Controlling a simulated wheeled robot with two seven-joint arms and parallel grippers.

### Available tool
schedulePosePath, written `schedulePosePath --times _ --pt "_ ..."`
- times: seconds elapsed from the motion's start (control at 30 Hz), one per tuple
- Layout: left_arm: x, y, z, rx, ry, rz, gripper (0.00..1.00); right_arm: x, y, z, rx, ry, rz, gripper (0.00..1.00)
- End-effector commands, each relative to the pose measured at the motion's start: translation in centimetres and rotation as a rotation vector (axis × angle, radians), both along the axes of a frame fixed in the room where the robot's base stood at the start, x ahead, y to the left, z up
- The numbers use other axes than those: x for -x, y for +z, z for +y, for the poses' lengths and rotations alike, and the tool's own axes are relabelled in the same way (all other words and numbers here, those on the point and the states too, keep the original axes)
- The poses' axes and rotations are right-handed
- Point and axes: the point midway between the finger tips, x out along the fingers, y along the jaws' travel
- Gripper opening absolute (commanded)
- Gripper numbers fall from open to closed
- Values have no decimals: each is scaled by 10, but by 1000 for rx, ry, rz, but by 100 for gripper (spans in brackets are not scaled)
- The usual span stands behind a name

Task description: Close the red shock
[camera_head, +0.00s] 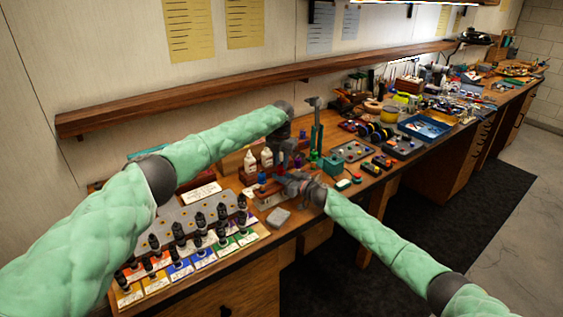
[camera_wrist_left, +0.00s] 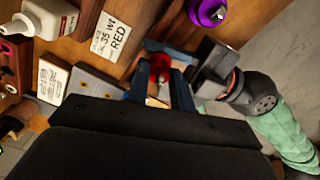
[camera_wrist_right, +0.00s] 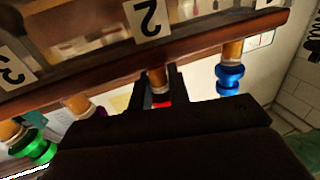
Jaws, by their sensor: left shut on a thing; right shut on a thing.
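The red shock shows in the right wrist view as an amber body (camera_wrist_right: 156,78) with a red part (camera_wrist_right: 161,101) below it, under the card marked 2. My right gripper (camera_wrist_right: 160,88) is shut on it. In the left wrist view a red cap (camera_wrist_left: 160,66) sits between the blue fingertips of my left gripper (camera_wrist_left: 161,80), which is shut on it. My right gripper's dark body (camera_wrist_left: 214,72) is close beside it there. In the head view my left gripper (camera_head: 284,160) is above my right gripper (camera_head: 292,182). Whether cap and shock body touch is hidden.
A wooden shock stand (camera_wrist_right: 200,48) holds a blue shock (camera_wrist_right: 230,78) and a green shock (camera_wrist_right: 36,146) on either side. A purple cap (camera_wrist_left: 207,12) and a "35 wt RED" card (camera_wrist_left: 112,38) are near. Bottles (camera_head: 250,162) and a grey box (camera_head: 278,217) stand close.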

Motion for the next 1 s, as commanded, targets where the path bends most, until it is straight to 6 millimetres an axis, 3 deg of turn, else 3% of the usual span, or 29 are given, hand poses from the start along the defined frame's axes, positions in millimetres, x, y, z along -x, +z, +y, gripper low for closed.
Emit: schedulePosePath --times 0.27,0.3,0.4,0.77,1.0 --pt "-1 2 0 2 -2 -3 2 2 -3 2 1 4 2 0" --pt "-1 2 0 2 -2 -3 27 2 -3 2 1 4 2 0" --pt "-1 1 0 2 -1 -3 45 2 -2 2 1 3 2 0" --pt "0 3 0 1 -1 -1 45 0 -1 0 1 1 1 0" --pt "0 27 0 1 -1 -1 45 0 0 0 0 0 0 0"
